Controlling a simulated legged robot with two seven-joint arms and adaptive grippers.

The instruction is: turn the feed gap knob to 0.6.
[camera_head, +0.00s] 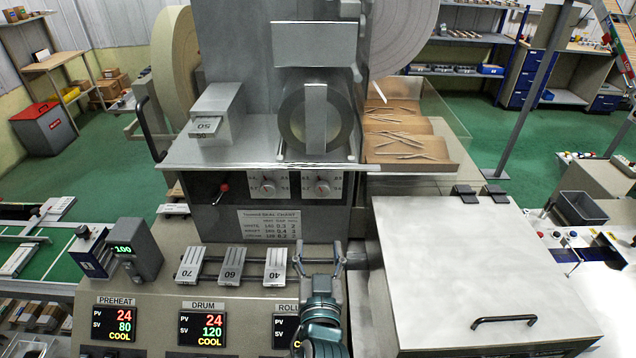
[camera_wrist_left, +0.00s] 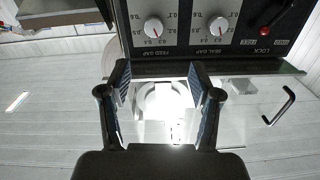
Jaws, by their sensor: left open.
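The feed gap knob (camera_head: 322,187) is the right one of two small pale knobs on the machine's dark front panel. In the left wrist view, which looks upside down, the feed gap knob (camera_wrist_left: 153,28) is at the left, above the FEED GAP label. Its small red mark points toward that label; the exact setting is too small to read surely. My left gripper (camera_head: 323,252) is open and empty, below the knob and apart from it. Its spread fingers (camera_wrist_left: 160,78) also show in the left wrist view. My right gripper is not in view.
The seal gap knob (camera_head: 268,187) sits left of the feed gap knob, with the red lock lever (camera_head: 224,187) farther left. A settings chart (camera_head: 269,222) is below. Several numbered metal blocks (camera_head: 231,264) stand left of my gripper. A large lidded box (camera_head: 470,255) stands right.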

